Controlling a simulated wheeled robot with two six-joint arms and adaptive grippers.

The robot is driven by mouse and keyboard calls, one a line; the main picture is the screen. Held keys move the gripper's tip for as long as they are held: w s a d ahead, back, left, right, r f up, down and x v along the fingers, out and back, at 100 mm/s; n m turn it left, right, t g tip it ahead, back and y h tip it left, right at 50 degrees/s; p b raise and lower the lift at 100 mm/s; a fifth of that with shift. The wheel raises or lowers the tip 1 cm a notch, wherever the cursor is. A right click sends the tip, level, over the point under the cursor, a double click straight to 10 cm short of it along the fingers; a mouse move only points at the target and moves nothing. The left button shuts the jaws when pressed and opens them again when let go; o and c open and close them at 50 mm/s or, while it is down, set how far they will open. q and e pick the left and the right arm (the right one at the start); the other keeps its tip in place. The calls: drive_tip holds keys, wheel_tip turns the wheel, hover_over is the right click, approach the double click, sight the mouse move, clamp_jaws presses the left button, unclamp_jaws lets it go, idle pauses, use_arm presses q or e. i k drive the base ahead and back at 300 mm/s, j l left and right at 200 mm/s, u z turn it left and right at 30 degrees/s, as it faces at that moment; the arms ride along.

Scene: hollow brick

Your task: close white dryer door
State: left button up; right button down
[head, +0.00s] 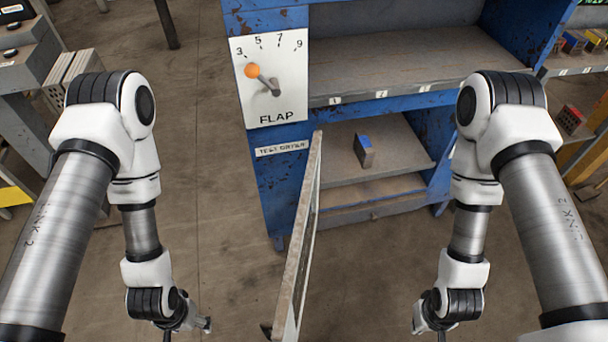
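The dryer door (303,240) stands open, seen almost edge-on, and sticks out from the blue dryer (277,190) toward me. Its edge looks greyish and worn. Its lower end runs to the bottom of the head view. The dryer opening (400,140) to the right of the door is uncovered, and a grey brick with a blue top (365,152) sits inside. My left gripper (203,323) is low in the view, left of the door and apart from it. My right gripper (420,322) is low on the right side of the door, also apart. Both grippers are partly hidden, so their fingers are unclear.
A white FLAP panel (290,98) with an orange-knobbed lever (253,71) is on the dryer's front left. A shelf (400,75) is above the opening. Racks with bricks (572,118) stand at right. Bare floor (225,220) lies left of the door.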

sight(286, 327)
drive_tip(key=j+z, duration=0.7)
drive_tip(key=j, duration=0.25)
drive_tip(key=j+z, duration=0.4)
drive_tip(key=k+j+z, duration=0.1)
drive_tip(key=k+j, duration=0.2)
drive_tip(key=j, duration=0.25)
drive_tip(key=k+j+z, duration=0.1)
drive_tip(key=k+j, duration=0.15)
drive_tip(key=j, duration=0.3)
drive_tip(key=k+j+z, duration=0.1)
drive_tip(key=k+j, duration=0.25)
drive_tip(key=j, duration=0.2)
drive_tip(key=k+j+z, duration=0.1)
drive_tip(key=k+j, duration=0.2)
drive_tip(key=j, duration=0.15)
